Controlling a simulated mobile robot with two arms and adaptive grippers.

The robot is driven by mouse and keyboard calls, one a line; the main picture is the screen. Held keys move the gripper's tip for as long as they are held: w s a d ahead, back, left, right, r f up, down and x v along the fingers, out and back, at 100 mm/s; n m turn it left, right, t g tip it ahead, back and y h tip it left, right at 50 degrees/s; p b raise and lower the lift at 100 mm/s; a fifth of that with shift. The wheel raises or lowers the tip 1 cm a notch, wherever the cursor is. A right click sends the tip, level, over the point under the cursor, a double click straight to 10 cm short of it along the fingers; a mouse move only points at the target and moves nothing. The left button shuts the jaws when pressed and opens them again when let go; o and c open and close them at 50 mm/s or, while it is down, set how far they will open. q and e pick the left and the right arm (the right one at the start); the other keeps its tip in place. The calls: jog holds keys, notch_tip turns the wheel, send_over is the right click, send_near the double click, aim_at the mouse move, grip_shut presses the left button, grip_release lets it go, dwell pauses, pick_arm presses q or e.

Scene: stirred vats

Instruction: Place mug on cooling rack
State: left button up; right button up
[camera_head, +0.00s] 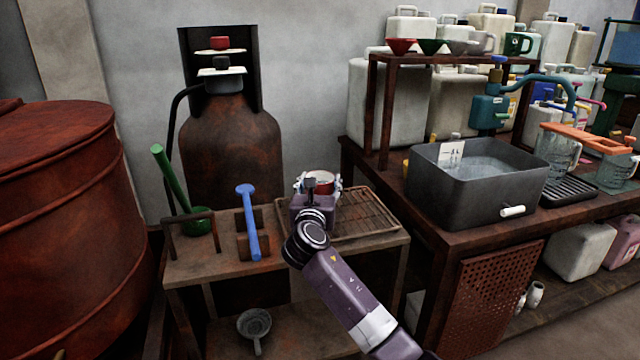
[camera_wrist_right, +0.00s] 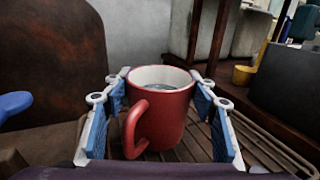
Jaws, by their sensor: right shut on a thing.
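The red mug (camera_head: 320,181) has a pale inside and shows at the left back part of the brown slatted cooling rack (camera_head: 372,213). My right gripper (camera_head: 319,187) is shut on it, with a finger at each side. In the right wrist view the mug (camera_wrist_right: 165,108) stands upright between the blue finger pads (camera_wrist_right: 168,115), its handle towards the camera and to the left. The rack's slats (camera_wrist_right: 265,150) show below and around it. I cannot tell whether the mug's base touches the rack. My left gripper is not in view.
On the same small table are a blue-handled tool (camera_head: 248,215) and a green ladle (camera_head: 180,195), left of the rack. A grey basin (camera_head: 470,195) stands on the bench to the right. A rusty gas cylinder (camera_head: 232,150) stands behind. The rack's right part is clear.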

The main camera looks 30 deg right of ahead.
jog(key=o, duration=1.5)
jog(key=shift+a, duration=0.1)
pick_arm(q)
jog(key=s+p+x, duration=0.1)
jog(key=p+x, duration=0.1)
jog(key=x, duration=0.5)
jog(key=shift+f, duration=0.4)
pick_arm(e)
jog(key=v, duration=1.2)
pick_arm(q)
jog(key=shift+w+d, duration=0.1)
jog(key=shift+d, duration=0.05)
